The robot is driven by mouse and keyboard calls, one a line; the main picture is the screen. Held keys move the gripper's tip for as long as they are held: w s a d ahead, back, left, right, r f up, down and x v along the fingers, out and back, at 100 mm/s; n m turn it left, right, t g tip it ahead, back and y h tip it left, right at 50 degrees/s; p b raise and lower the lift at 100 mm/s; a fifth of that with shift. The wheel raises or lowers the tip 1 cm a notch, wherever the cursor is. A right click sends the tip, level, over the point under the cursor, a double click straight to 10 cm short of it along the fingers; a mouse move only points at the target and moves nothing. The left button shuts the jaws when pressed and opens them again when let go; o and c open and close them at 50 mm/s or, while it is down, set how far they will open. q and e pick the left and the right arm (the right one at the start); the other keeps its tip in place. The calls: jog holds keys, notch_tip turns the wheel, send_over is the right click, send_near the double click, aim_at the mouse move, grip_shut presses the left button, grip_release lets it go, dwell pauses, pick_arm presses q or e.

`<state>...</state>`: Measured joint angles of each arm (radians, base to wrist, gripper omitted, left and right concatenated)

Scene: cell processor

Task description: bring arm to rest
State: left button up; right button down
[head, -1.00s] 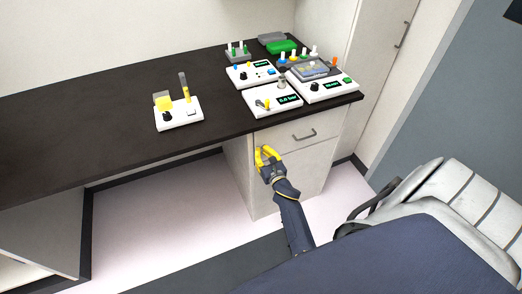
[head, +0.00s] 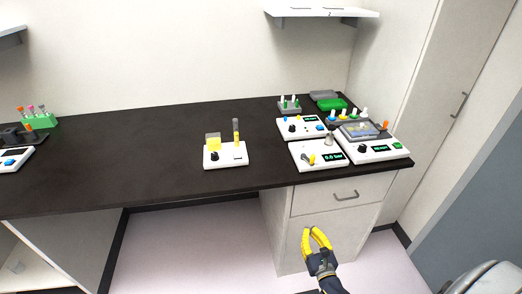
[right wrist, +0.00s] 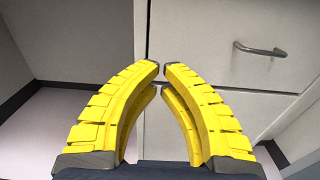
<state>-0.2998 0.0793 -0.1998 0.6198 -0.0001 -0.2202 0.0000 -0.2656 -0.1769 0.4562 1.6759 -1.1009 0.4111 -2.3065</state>
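My right gripper (head: 312,230) has yellow curved fingers and is in front of the cabinet's lower door, below the drawer, in the head view. It holds nothing. In the right wrist view the gripper (right wrist: 161,68) has its fingertips close together, with a narrow gap between them and the cabinet front beyond. My left gripper is not in view.
The dark countertop (head: 190,188) lies beyond and above the right gripper. Several white devices stand on it, including one with a yellow part (head: 226,158) and a pressure unit (head: 319,160). The drawer handle (head: 347,197) sticks out nearby. Open floor (head: 200,240) lies left of the cabinet.

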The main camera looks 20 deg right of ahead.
jog(key=s+a+f+m+g+y, duration=0.1)
jog(key=s+a+f+m+g, duration=0.3)
jog(key=f+m, duration=0.55)
jog(key=s+a+f+m+g, duration=0.25)
jog(key=s+f+m, duration=0.35)
jog(key=f, duration=0.6)
jog(key=s+a+f+m+g+y, duration=0.15)
jog(key=s+a+f+m, duration=0.25)
jog(key=f+m, duration=0.65)
jog(key=s+f+m+g, duration=0.2)
jog(key=s+f+g, duration=0.2)
jog(key=s, duration=1)
jog(key=s+f+m+g, duration=0.2)
jog(key=s+f+g, duration=0.2)
jog(key=s+f, duration=0.6)
jog(key=s+a+y, duration=0.1)
jog(key=s, duration=0.4)
